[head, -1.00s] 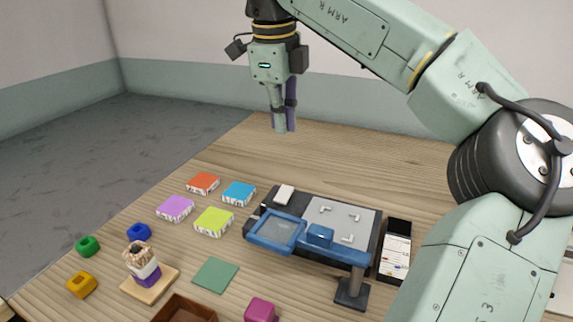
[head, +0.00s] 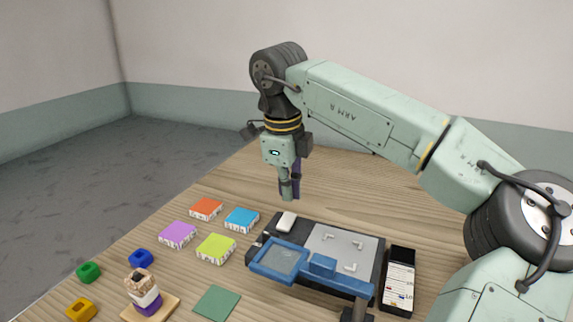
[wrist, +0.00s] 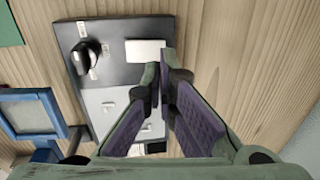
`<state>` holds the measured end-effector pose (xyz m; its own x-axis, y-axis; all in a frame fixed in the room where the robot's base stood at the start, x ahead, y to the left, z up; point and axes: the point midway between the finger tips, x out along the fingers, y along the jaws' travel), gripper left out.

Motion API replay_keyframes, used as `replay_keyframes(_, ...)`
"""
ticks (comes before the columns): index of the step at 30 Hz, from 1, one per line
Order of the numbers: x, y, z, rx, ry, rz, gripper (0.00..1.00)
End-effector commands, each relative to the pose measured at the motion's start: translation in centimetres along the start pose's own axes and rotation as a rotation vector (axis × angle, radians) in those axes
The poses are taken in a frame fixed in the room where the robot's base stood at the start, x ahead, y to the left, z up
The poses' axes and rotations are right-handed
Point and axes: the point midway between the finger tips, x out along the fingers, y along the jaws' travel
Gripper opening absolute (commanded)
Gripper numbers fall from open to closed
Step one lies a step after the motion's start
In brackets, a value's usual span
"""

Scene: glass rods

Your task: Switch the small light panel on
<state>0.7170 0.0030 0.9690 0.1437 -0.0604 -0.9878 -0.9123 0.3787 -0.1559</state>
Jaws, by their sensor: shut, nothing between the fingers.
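The light panel unit is a dark base (head: 262,232) with a grey plate (head: 345,243) carrying small white corner brackets. A white rectangular pad (head: 287,221) sits at its far left corner; it also shows in the wrist view (wrist: 146,50). In the wrist view a black knob (wrist: 84,58) with small pale labels stands on the dark base (wrist: 118,28). The plate shows no clear glow. My gripper (head: 290,197) is shut and empty, pointing down above and just behind the white pad. In the wrist view its fingertips (wrist: 161,72) overlap the pad's lower right edge.
A blue-framed magnifier (head: 279,259) on a blue arm hangs over the unit's near side. A dark box with a label card (head: 399,282) stands to the right. Coloured blocks, including a lime one (head: 216,249), lie to the left. The wooden table behind the unit is clear.

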Motion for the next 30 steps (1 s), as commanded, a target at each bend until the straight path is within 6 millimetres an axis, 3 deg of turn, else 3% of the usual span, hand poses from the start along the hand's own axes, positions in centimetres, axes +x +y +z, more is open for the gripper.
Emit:
replay_keyframes(3,1.9,0.0,0.0,-0.002,0.0,0.002,0.0)
replay_keyframes(9,3.9,0.0,0.0,-0.002,-0.001,0.0,0.0)
replay_keyframes(22,4.2,0.0,0.1,-0.001,-0.001,0.005,0.0)
replay_keyframes(30,5.0,-0.3,0.0,-0.002,0.0,0.1,0.0)
